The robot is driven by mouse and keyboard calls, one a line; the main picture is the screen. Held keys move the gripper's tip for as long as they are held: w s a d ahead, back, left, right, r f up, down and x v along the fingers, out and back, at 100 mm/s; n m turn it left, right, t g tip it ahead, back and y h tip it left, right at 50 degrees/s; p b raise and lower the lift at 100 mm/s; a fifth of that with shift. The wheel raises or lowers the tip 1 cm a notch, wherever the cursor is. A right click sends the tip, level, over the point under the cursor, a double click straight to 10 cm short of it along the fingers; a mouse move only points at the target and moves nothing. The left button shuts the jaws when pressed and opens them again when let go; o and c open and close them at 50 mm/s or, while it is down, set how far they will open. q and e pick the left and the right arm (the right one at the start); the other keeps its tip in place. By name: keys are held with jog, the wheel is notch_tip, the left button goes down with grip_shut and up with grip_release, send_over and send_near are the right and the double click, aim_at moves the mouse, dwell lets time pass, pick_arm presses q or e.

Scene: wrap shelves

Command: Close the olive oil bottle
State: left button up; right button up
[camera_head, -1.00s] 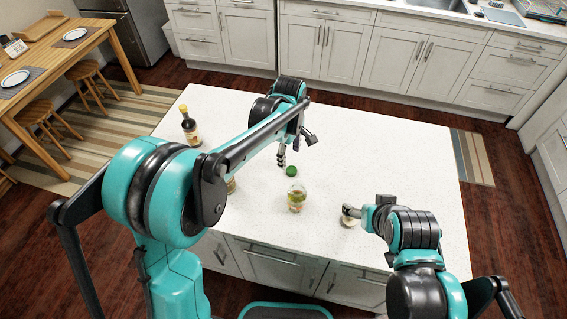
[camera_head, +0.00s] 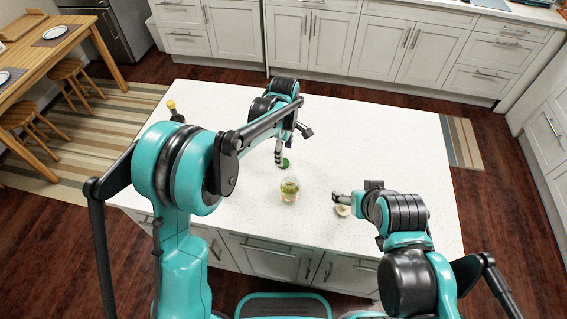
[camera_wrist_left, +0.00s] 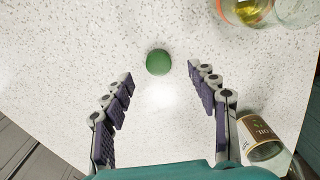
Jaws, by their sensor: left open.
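A small round green cap (camera_head: 285,162) lies on the white island top; it also shows in the left wrist view (camera_wrist_left: 158,62). My left gripper (camera_head: 279,158) points down beside the cap, its fingers (camera_wrist_left: 160,95) spread and empty, with the cap ahead of the gap between them. A bottle with a gold label reading "OIL" (camera_wrist_left: 262,135) stands right of the fingers in the wrist view; in the head view my left arm hides it. My right gripper (camera_head: 337,197) is by a small pale round item (camera_head: 343,210); its grip there is unclear.
A glass jar with yellow-green contents (camera_head: 289,190) stands near the cap and also shows in the wrist view (camera_wrist_left: 245,8). A dark bottle with a yellow top (camera_head: 174,110) stands at the island's left. The island's back and right are clear.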

pick_arm(q)
jog(key=shift+r, duration=0.1)
jog(key=f, duration=0.1)
jog(key=f+b, duration=0.1)
jog(key=f, duration=0.3)
jog(key=shift+w+a+f+b, duration=0.15)
jog(key=shift+w+a+b, duration=0.1)
jog(key=shift+w+b, duration=0.05)
jog(key=c, duration=0.8)
